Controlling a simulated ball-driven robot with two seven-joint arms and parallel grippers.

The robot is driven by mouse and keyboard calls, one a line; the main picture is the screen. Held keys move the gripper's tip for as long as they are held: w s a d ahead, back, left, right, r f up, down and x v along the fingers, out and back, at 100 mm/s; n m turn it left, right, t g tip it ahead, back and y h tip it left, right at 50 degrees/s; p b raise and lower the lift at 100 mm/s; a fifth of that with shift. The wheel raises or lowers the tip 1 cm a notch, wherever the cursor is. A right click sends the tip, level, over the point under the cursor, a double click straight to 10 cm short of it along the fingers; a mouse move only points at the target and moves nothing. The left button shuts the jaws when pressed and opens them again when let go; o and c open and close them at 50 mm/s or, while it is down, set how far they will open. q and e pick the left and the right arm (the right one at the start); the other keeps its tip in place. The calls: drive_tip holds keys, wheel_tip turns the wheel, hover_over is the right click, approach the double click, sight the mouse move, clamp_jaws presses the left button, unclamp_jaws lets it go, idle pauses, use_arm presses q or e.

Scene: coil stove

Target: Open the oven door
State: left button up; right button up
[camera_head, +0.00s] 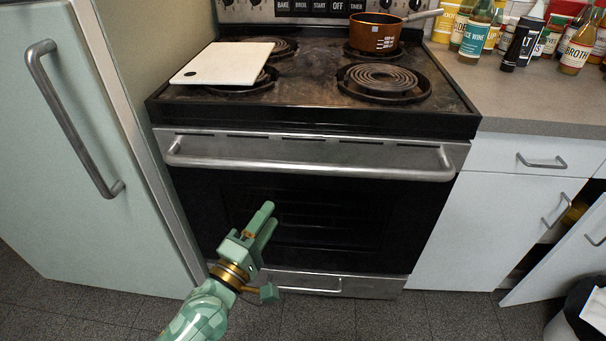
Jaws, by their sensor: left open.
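The oven door (320,220) is a dark glass panel in the front of the stove and is shut. Its handle (310,167) is a wide metal bar across the top of the door. My left gripper (267,221) is green, open and empty. In the picture it lies in front of the lower left part of the door glass, below the handle and apart from it. My right gripper is out of view.
A white cutting board (223,63) and a copper pot (375,33) rest on the coil stovetop. A pale fridge (60,190) stands left. White cabinets (500,235) stand right, one door ajar. Bottles crowd the counter (535,95). A dark bin (573,320) sits at lower right.

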sight(300, 172)
use_arm(q)
drive_tip(key=b+x, duration=0.3)
drive_tip(key=x, duration=1.1)
drive_tip(key=shift+w+d+f, duration=0.1)
drive_tip(key=shift+w, duration=0.05)
drive_tip(key=shift+w+d, duration=0.2)
drive_tip(key=shift+w, duration=0.25)
drive_tip(key=shift+r, duration=0.25)
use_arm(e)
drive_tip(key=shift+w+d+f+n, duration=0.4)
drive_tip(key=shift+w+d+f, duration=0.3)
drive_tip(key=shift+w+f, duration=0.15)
use_arm(q)
drive_tip(key=shift+f, duration=0.1)
clamp_jaws()
